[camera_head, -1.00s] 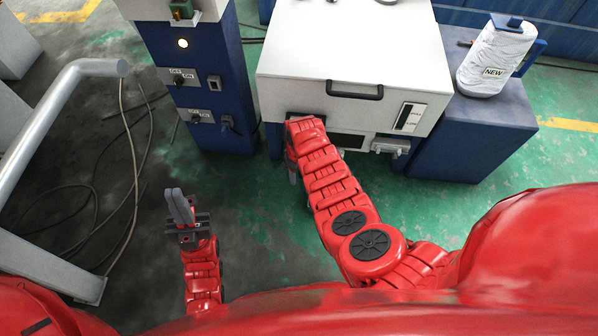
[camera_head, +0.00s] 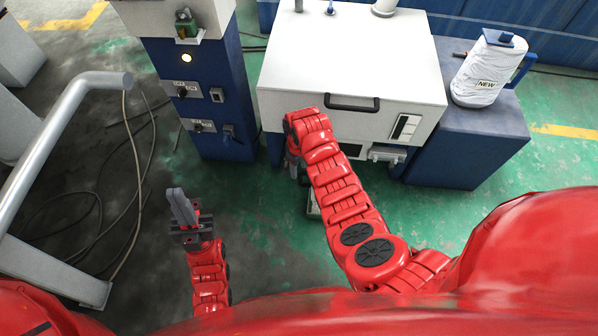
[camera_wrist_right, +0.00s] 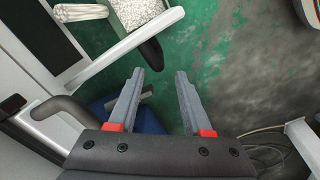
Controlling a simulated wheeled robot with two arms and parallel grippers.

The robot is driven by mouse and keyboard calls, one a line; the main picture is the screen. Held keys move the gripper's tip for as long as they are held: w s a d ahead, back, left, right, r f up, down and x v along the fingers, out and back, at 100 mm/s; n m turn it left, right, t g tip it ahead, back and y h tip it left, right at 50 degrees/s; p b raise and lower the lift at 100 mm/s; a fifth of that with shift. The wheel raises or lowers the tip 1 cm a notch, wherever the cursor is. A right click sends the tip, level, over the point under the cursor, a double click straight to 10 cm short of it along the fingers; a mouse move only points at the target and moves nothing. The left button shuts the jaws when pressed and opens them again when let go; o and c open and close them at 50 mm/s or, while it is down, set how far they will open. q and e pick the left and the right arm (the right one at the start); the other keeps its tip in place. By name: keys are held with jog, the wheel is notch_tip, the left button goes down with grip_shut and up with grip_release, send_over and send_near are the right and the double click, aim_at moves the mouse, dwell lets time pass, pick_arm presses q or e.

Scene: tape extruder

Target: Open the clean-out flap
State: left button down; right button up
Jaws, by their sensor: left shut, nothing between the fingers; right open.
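The white machine body (camera_head: 340,60) stands in front of me, with a black bar handle (camera_head: 352,103) on its front edge. I cannot identify the clean-out flap with certainty. In the right wrist view, a pale panel edge (camera_wrist_right: 115,50) with a dark rounded end lies just beyond the fingers. My right gripper (camera_wrist_right: 160,90) is open and empty, its fingers apart over green floor, close to that dark end but with contact unclear. In the head view, my right arm mostly hides this gripper at the machine's lower left front. My left gripper (camera_head: 179,200) is shut and empty, away from the machine.
A blue cabinet with switches (camera_head: 190,95) stands left of the machine. A grey pipe rail (camera_head: 60,125) and loose cables (camera_head: 135,190) lie left. A grey curved handle (camera_wrist_right: 58,108) is near my right fingers.

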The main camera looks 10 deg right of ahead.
notch_tip(320, 180, up, 9)
jog(key=p, duration=0.2)
jog(key=shift+s, duration=0.1)
dwell(0.5)
